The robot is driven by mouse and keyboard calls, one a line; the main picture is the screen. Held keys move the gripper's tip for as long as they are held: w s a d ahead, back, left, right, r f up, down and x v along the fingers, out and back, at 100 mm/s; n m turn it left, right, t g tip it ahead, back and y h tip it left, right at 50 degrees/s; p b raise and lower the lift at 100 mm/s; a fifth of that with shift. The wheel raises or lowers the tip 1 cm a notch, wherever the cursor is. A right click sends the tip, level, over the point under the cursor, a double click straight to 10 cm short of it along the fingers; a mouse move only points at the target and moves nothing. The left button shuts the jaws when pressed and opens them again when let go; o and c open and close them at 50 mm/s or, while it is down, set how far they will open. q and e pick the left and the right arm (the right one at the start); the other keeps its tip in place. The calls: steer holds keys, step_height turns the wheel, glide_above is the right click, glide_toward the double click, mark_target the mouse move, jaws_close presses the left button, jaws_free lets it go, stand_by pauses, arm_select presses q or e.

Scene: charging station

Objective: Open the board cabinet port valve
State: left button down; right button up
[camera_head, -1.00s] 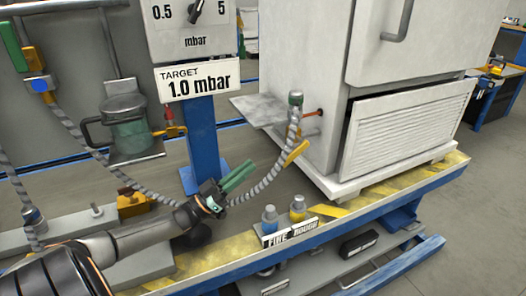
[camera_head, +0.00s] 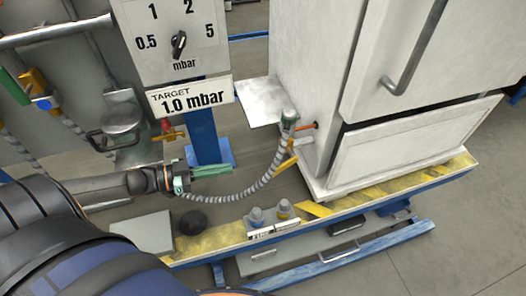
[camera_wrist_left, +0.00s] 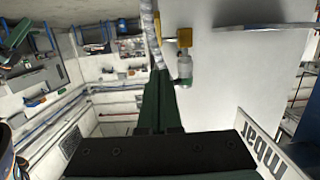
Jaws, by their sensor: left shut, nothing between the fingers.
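The white board cabinet (camera_head: 304,60) stands right of centre in the head view. A yellow valve handle (camera_head: 284,164) slants below the fitting. My left gripper (camera_head: 230,170) is shut and empty, its green fingers pointing right towards the handle, apart from it in the picture. In the left wrist view, a yellow handle (camera_wrist_left: 184,37) and a fitting (camera_wrist_left: 184,68) show beyond the shut fingertips. My right gripper is not in view.
A mbar dial panel (camera_head: 175,40) and target sign (camera_head: 190,97) stand on a blue post (camera_head: 203,140) behind my gripper. A grey shelf (camera_head: 258,116) juts from the cabinet's left.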

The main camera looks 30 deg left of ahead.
arm_select(q)
steer(key=b, duration=0.2)
glide_toward(280, 167)
step_height(280, 167, up, 2)
steer(key=w+d, duration=0.2)
steer(key=w, duration=0.1)
steer(key=shift+w+d+f+b, duration=0.15)
steer(key=shift+w+d+f, duration=0.1)
steer(key=shift+d+f, duration=0.25)
steer(key=shift+w+d+f+b, duration=0.15)
steer(key=shift+w+d+f, duration=0.15)
steer(key=shift+f, duration=0.4)
steer(key=shift+w+d+f, duration=0.1)
steer(key=shift+d+f, duration=0.05)
steer(key=shift+f, duration=0.1)
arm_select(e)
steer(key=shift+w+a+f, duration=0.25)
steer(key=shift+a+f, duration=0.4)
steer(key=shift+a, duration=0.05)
